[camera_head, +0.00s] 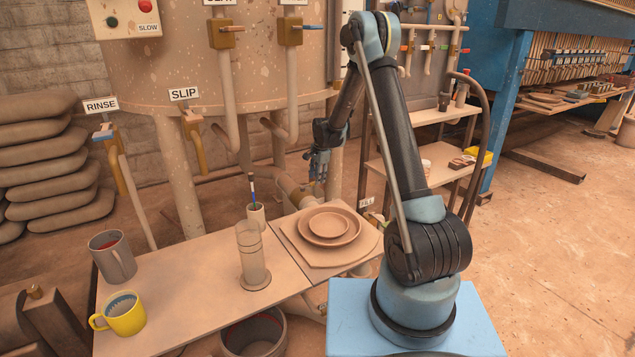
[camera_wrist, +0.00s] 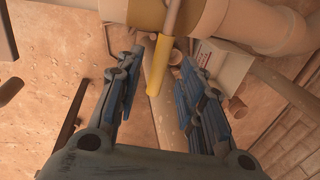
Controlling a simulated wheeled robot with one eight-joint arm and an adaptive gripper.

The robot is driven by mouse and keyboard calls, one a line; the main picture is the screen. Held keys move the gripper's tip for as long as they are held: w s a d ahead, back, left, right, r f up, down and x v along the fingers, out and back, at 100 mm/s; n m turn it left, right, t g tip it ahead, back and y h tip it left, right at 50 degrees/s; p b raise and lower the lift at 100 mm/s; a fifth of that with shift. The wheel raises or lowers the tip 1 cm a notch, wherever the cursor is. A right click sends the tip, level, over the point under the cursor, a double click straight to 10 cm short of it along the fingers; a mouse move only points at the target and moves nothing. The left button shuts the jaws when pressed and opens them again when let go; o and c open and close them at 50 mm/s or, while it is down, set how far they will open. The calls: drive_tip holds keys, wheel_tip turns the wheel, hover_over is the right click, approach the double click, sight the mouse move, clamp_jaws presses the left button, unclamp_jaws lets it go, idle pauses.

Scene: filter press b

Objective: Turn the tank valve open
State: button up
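A yellow lever handle (camera_wrist: 158,65) hangs from a thick tan pipe (camera_wrist: 205,18) in the wrist view; I take it for the tank valve's handle. My gripper (camera_wrist: 160,62) is open, with a blue-padded finger on each side of the lever in the picture. I see no contact, and how far the lever lies beyond the fingertips is unclear. In the head view my gripper (camera_head: 318,168) hangs below the big tan tank (camera_head: 270,75), close to the pipework (camera_head: 292,190) at its foot. The lever is not clear in that view.
A worktable (camera_head: 185,290) holds a grey mug (camera_head: 112,257), a yellow mug (camera_head: 125,316), a clear cylinder (camera_head: 252,260) and stacked plates (camera_head: 329,226). A shelf rack (camera_head: 428,165) stands right of my arm. Valves labelled SLIP (camera_head: 192,118) and RINSE (camera_head: 103,133) are at the left.

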drive_tip(key=shift+w+a+f, duration=0.15)
drive_tip(key=shift+f, duration=0.9)
drive_tip(key=shift+c, duration=0.2)
clamp_jaws()
